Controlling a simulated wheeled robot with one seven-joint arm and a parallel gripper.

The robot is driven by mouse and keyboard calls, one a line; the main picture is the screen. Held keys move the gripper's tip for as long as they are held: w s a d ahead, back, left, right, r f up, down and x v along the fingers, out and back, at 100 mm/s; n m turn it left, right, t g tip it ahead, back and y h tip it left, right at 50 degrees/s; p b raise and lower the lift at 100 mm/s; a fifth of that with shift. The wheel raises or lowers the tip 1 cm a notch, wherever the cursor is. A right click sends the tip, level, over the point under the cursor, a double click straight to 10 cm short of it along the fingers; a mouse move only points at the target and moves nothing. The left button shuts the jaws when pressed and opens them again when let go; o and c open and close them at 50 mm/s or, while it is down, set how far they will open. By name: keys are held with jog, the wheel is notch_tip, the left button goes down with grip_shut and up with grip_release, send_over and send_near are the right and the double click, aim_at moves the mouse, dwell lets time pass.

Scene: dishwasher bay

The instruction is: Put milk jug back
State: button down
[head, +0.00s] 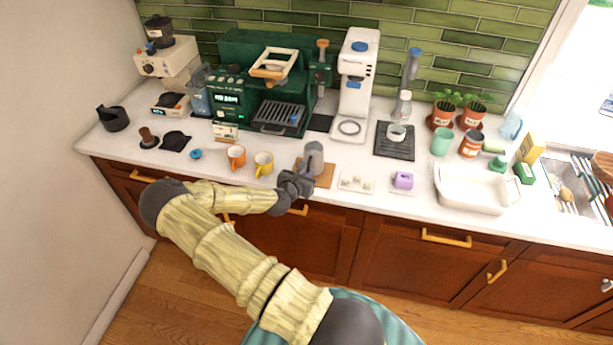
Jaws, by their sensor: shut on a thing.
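The milk jug (314,156) is a small grey vessel near the middle of the counter, upright as far as I can see. My gripper (309,175) is shut on it from the front left. A small wooden board (325,174) shows beneath and beside the jug. I cannot tell whether the jug's base touches the board, because the dark gripper hides it.
An orange mug (236,156) and a yellow mug (263,164) stand left of my gripper. The green espresso machine (257,90) and white grinder (356,85) stand behind. A small white tray (356,183), a purple item (403,180) and a white basin (474,188) are to the right.

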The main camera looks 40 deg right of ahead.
jog(key=shift+f, duration=0.7)
jog(key=c, duration=1.9)
grip_release()
jog(key=shift+f, duration=0.2)
jog(key=o, duration=0.4)
